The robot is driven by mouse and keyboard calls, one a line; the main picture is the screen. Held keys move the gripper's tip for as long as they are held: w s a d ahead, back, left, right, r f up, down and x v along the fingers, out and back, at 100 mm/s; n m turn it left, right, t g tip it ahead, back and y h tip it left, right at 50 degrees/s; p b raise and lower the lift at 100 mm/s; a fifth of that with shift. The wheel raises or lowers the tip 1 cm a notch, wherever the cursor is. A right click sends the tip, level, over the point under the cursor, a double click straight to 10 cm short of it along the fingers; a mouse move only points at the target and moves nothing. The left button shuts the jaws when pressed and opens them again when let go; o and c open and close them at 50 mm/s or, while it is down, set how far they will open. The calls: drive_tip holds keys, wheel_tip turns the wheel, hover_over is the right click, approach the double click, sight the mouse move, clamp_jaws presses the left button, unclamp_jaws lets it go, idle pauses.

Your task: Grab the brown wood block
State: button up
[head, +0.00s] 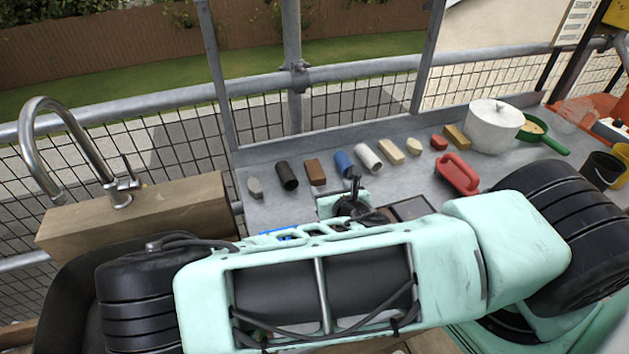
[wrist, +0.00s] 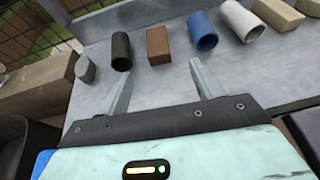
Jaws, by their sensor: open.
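The brown wood block (head: 315,172) stands on the grey metal bench, in a row of small objects. In the wrist view the brown block (wrist: 159,45) is just beyond my gripper (wrist: 158,78), roughly in line with the gap between its two fingers. My gripper is open and empty, with clear bench between the fingertips and the block. In the head view my own arm hides most of the gripper.

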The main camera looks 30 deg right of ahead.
sight(317, 174)
drive_tip(key=x, duration=0.6)
drive_tip(key=shift+w+b, duration=0.15)
drive_tip(key=shift+b, duration=0.2)
drive_tip(key=shift+a+p+x, duration=0.1)
drive_tip(key=shift+p+x, duration=0.35)
drive_tip(key=shift+x, duration=1.1)
drive_tip(key=shift+a+p+x, duration=0.15)
drive_tip(key=shift+p+x, duration=0.25)
drive_tip(key=shift+x, duration=1.15)
drive_tip(key=shift+f, duration=0.15)
drive_tip(key=c, duration=1.1)
